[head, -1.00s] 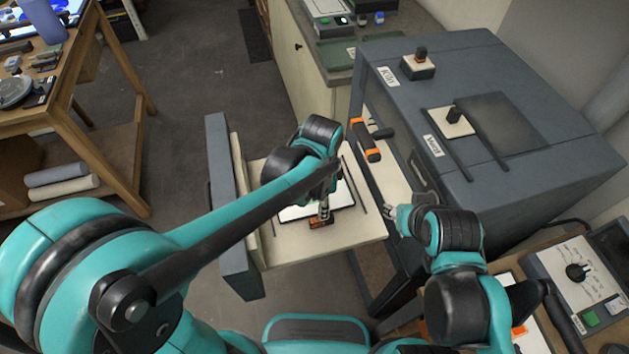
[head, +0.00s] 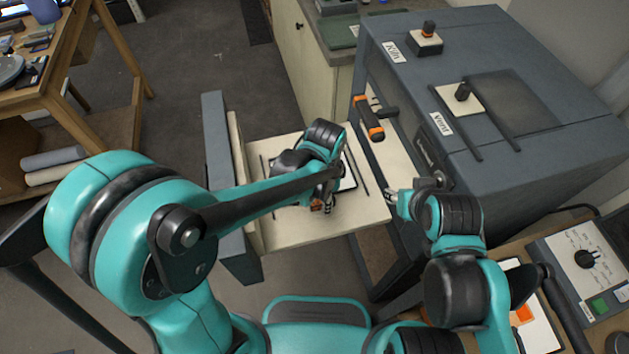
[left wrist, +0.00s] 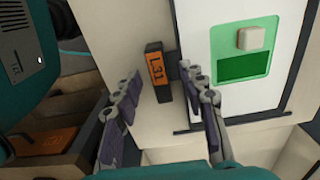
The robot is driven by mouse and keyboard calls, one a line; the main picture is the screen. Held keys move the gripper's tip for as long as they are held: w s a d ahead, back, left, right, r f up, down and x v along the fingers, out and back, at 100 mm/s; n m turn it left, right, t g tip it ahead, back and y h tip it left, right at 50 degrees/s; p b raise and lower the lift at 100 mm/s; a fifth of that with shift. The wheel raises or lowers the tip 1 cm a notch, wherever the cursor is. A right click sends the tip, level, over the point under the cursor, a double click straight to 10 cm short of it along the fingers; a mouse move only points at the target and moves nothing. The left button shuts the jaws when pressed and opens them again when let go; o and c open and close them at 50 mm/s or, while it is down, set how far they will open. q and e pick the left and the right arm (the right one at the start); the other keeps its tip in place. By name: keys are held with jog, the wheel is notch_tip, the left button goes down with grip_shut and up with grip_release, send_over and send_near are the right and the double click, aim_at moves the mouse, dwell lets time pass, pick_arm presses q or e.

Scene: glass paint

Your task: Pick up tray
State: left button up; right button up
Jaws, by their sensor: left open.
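The tray (head: 349,172) is a flat white plate with a dark edge, lying on the pale shelf of the open kiln door. The left wrist view shows its white surface (left wrist: 211,95) with a green panel and a pale block on it. A dark upright handle with an orange L31 label (left wrist: 157,72) stands at the tray's left edge there. My left gripper (left wrist: 161,74) is open, with one finger on each side of the handle, apart from it. In the head view my left gripper (head: 323,204) covers most of the handle. My right gripper (head: 394,203) hangs near the shelf's right edge; its fingers are too small to judge.
The grey kiln (head: 540,150) stands at right, with an orange-ended door handle (head: 368,118) by its opening. The grey door panel (head: 226,180) stands left of the shelf. A control box (head: 585,258) is at lower right. A wooden table (head: 75,80) is at upper left; floor between is clear.

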pick_arm(q)
grip_shut()
jog(key=shift+r, duration=0.15)
jog(key=shift+r+p, duration=0.35)
jog(key=shift+r, duration=0.25)
notch_tip(320, 180, up, 3)
jog(key=shift+f+p, duration=0.15)
jog(key=shift+p, duration=0.45)
jog(key=s+d+r+p, duration=0.5)
jog(key=s+d+r, duration=0.3)
jog(key=r, duration=0.2)
jog(key=shift+s+p, duration=0.2)
jog(key=shift+p, duration=0.1)
jog(key=shift+f, duration=0.1)
